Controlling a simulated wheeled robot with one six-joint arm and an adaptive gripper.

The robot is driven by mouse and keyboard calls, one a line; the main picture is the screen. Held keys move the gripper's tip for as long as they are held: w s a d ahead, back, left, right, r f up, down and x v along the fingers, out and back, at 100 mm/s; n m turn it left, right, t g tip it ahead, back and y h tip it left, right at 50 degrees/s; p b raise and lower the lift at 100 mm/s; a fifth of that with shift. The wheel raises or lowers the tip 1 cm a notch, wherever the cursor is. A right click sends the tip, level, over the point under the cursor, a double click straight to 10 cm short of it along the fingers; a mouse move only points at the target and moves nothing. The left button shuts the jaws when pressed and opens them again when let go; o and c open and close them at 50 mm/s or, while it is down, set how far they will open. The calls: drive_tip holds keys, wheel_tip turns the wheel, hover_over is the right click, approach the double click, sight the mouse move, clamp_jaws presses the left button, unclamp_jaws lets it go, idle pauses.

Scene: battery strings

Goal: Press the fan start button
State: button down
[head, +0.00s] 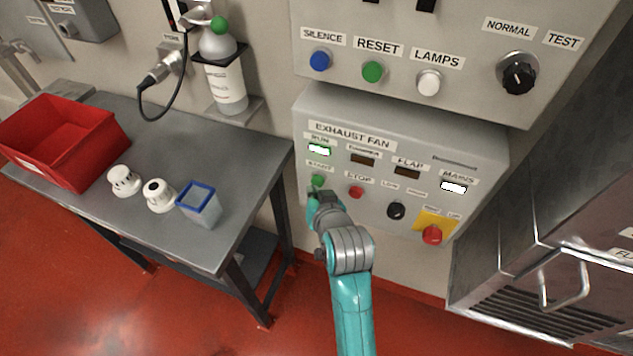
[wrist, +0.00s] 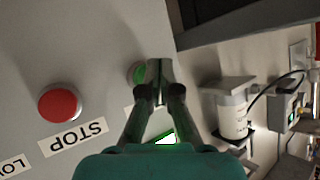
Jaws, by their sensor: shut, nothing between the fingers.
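The exhaust fan panel (head: 440,155) is a grey box on the wall. Its green start button (head: 317,180) is at the left, under a lit RUN lamp (head: 319,149). My gripper (head: 313,200) is shut and empty, with its tip right at the start button. In the wrist view the closed fingertips (wrist: 158,68) overlap the green button (wrist: 138,74), hiding part of it. I cannot tell whether they touch or press it. The red stop button (head: 356,192) is to the right; it also shows in the wrist view (wrist: 60,103).
A black knob (head: 396,210) and a red knob on a yellow plate (head: 432,235) are further right. Above is a panel with silence (head: 320,60), reset (head: 373,71) and lamps (head: 428,82) buttons. A table (head: 250,165) with a red bin (head: 62,140) stands left.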

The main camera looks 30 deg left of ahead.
drive_tip(key=shift+s+d, duration=0.1)
drive_tip(key=shift+s, duration=0.25)
drive_tip(key=shift+s, duration=0.1)
drive_tip(key=shift+s+d, duration=0.2)
drive_tip(key=shift+s, duration=0.6)
drive_tip(key=shift+s+d, duration=0.15)
drive_tip(key=shift+s, duration=0.6)
drive_tip(key=shift+s+d, duration=0.2)
drive_tip(key=shift+s, duration=0.6)
drive_tip(key=s+d+f+m+t+h, duration=0.1)
drive_tip(key=s+d+f, duration=0.15)
drive_tip(key=d, duration=0.65)
drive_tip(key=s+d+f+m+t+h, duration=0.15)
drive_tip(key=d+f, duration=0.25)
drive_tip(key=d, duration=0.5)
drive_tip(key=s+d+f+m+t+h, duration=0.1)
drive_tip(key=s+d+f+t, duration=0.2)
drive_tip(key=d, duration=0.6)
drive_tip(key=s+d+r+m+h, duration=0.2)
drive_tip(key=s+d+r+h, duration=0.1)
drive_tip(key=s+d, duration=0.5)
drive_tip(key=s+d+r+m+t+h, duration=0.1)
drive_tip(key=s+d+r+m+h, duration=0.1)
drive_tip(key=s+d, duration=0.6)
drive_tip(key=s+r+h, duration=0.1)
drive_tip(key=s+r, duration=0.1)
drive_tip(key=s, duration=0.3)
drive_tip(key=shift+s+d+r, duration=0.3)
drive_tip(key=shift+d+r, duration=0.05)
drive_tip(key=shift+d, duration=0.05)
